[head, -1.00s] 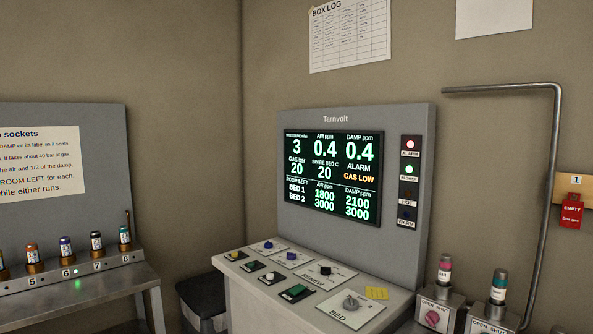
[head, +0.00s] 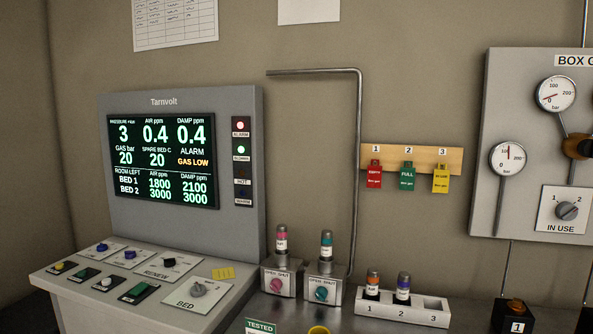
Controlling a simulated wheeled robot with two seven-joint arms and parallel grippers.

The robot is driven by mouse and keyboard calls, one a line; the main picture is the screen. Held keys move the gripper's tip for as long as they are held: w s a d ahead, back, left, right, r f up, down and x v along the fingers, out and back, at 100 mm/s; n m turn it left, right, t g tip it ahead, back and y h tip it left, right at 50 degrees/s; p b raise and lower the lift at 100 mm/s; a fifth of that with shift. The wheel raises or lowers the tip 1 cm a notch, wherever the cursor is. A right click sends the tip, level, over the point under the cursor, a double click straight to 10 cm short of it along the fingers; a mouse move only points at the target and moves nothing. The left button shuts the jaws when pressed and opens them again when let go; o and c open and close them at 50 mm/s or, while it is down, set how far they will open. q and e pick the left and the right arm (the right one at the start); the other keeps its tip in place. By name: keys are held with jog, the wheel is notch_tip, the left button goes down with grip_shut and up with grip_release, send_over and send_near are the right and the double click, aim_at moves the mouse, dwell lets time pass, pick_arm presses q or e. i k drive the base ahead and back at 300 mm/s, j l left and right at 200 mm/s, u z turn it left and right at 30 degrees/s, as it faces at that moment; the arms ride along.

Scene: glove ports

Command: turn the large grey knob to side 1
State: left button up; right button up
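The plate has marks 1 at left and 2 at right. The knob's handle looks slanted; I cannot tell surely which side it points to. Another grey knob (head: 198,289) stands on the BED plate (head: 192,306) of the console at left. Neither of my grippers is in view.
The Tarnvolt console (head: 180,100) shows GAS LOW with a red lamp lit. Red, green and yellow tags hang on a wooden rack (head: 395,153). A white socket block (head: 385,308) and bottles on two valve stands (head: 281,278) stand on the bench. Gauges (head: 555,93) are on the panel.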

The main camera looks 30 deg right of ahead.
aim_at(566, 210)
jog(key=z, duration=2.4)
